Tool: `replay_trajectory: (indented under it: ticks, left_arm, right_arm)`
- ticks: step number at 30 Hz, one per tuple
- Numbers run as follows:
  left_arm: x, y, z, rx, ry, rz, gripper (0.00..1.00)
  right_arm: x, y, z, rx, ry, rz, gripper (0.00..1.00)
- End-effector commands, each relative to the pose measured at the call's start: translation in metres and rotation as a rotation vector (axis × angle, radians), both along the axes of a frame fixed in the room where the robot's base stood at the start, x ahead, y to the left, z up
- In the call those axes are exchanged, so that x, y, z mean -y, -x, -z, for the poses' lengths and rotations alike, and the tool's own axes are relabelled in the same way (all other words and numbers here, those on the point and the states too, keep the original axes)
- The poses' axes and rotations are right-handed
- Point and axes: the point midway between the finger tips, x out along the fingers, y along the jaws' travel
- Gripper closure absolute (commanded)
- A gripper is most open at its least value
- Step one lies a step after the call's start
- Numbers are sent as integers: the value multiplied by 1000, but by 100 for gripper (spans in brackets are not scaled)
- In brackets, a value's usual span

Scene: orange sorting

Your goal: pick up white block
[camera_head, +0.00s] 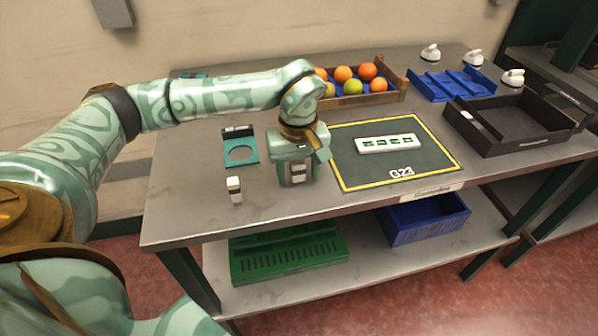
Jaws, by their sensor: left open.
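A small upright white block (234,187) with a dark mark on its side stands on the grey table near its front left. My left gripper (298,178) is over the table to the right of the block, pointing down beside the left edge of the dark mat. It is open and apart from the block. Whether anything lies between its fingers is hard to see. My right gripper is out of view.
A teal holder (240,150) with a round opening lies behind the block. The yellow-edged mat (435,165) bears a white slotted strip (388,144). Behind are a wooden crate (395,90) of fruit, a blue tray (435,92) and a black tray (500,130). Green and blue bins sit below.

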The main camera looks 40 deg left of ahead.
Motion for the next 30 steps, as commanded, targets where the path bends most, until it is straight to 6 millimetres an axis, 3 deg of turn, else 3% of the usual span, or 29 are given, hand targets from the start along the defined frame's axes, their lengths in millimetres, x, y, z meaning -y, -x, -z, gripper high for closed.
replay_trajectory:
  ticks: [4, 9, 22, 26, 30]
  left_arm:
    - [0, 0, -1, 1, 0, 0, 50]
    - [0, 0, -1, 0, 0, 0, 96]
    - [0, 0, -11, 3, 0, 0, 96]
    - [-1, -1, -38, 8, -1, -1, 96]
    - [17, 21, -73, 9, 0, 5, 96]
  right_arm:
    - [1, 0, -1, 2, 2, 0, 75]
    - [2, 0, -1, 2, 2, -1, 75]
    - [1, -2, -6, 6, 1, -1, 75]
    - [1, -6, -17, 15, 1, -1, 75]
    - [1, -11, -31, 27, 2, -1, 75]
